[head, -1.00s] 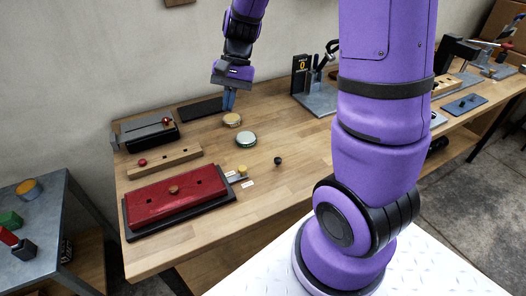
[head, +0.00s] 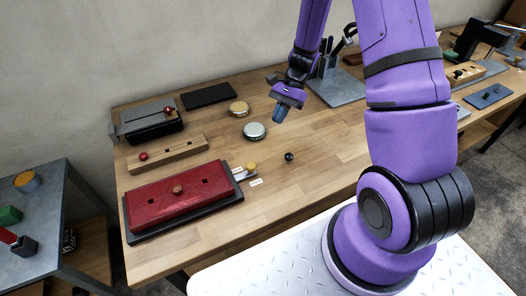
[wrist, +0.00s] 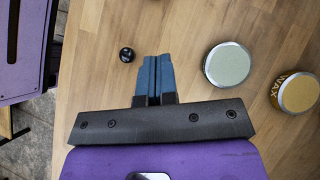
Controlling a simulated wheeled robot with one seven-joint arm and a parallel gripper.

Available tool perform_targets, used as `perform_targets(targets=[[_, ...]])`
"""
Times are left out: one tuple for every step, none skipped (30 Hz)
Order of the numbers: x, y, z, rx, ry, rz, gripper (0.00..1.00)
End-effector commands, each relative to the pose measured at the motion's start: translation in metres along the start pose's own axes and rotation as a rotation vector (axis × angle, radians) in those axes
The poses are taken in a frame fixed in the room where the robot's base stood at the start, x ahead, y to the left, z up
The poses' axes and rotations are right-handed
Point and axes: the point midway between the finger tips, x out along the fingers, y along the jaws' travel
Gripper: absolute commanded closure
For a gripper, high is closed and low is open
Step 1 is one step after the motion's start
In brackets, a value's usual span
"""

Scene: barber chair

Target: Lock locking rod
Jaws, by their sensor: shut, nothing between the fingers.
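A red padded block (head: 180,198) with a brown knob on top lies on a black base (head: 140,236) at the near left of the workbench. A short grey rod with a yellow knob (head: 251,167) sticks out from its right end, beside two small white labels (head: 256,183); I take it for the locking rod. A small black ball knob (head: 289,156) stands on the bench right of it and shows in the wrist view (wrist: 127,55). My gripper (head: 279,115) is shut and empty above the bench, apart from the rod; its blue fingers (wrist: 153,58) touch each other.
A silver-lidded tin (head: 255,131) and a yellow wax tin (head: 239,108) stand near my gripper. A wooden block with a red ball (head: 167,153), a grey-black device (head: 150,120) and a black pad (head: 209,95) lie left. The bench right of the black knob is clear.

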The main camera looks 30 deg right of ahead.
Motion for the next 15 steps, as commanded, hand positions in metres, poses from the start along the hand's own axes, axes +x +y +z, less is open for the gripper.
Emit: perform_targets(targets=[[0.000, 0.000, 0.000, 0.000, 0.000, 0.000, 1.00], [0.000, 0.000, 0.000, 0.000, 0.000, 0.000, 1.00], [0.000, 0.000, 0.000, 0.000, 0.000, 0.000, 1.00], [0.000, 0.000, 0.000, 0.000, 0.000, 0.000, 1.00], [0.000, 0.000, 0.000, 0.000, 0.000, 0.000, 1.00], [0.000, 0.000, 0.000, 0.000, 0.000, 0.000, 1.00], [0.000, 0.000, 0.000, 0.000, 0.000, 0.000, 1.00], [0.000, 0.000, 0.000, 0.000, 0.000, 0.000, 1.00], [0.001, 0.000, 0.000, -0.001, 0.000, 0.000, 1.00], [0.002, 0.000, 0.000, -0.001, 0.000, 0.001, 1.00], [0.004, 0.000, 0.000, -0.001, -0.001, 0.001, 1.00], [0.007, 0.000, 0.000, -0.001, -0.002, 0.001, 1.00], [0.010, 0.000, 0.000, -0.001, -0.002, 0.002, 1.00], [0.014, 0.000, 0.000, -0.001, -0.002, 0.002, 1.00], [0.019, 0.000, 0.000, 0.000, -0.002, 0.002, 1.00]])
